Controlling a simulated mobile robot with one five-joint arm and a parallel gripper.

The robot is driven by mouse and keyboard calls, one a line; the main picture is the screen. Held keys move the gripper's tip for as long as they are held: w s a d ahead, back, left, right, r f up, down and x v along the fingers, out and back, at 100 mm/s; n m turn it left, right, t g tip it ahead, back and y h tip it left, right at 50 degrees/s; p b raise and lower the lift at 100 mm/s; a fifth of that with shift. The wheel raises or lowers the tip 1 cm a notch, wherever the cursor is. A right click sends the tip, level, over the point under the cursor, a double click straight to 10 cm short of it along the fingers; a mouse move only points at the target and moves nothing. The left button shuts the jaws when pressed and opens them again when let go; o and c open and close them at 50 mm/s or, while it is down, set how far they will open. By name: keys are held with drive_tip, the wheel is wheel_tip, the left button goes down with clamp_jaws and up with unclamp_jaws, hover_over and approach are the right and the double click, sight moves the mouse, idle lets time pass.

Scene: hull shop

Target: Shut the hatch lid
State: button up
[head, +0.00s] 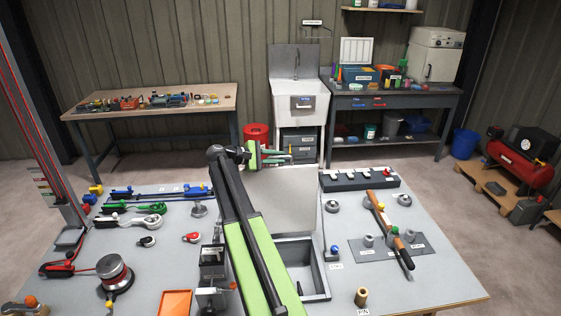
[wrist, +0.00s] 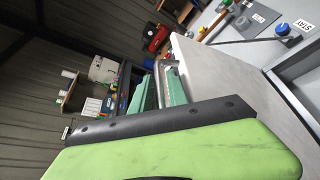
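The hatch lid (head: 280,205) is a plain grey panel standing upright at the far side of the hatch opening (head: 318,270), a dark-sided recess in the bench top. The lid also fills the right middle of the wrist view (wrist: 228,75). My gripper (head: 283,156) is just above the lid's top edge. In the wrist view its two green fingers (wrist: 160,88) are apart with a gap between them, beside the lid's edge. My arm hides the left part of the opening.
A blue-knobbed stay (head: 335,250) is right of the opening, labelled STAY in the wrist view (wrist: 295,28). A brass pin (head: 361,297) stands in front. A orange tray (head: 175,303) and black fixtures (head: 211,265) lie left. A long brown-handled tool (head: 385,222) lies right.

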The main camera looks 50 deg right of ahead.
drive_tip(key=shift+s+d+f, duration=0.1)
drive_tip(key=shift+s+d, duration=0.1)
drive_tip(key=shift+d, duration=0.25)
clamp_jaws()
drive_tip(key=shift+a, duration=0.1)
idle(1.0)
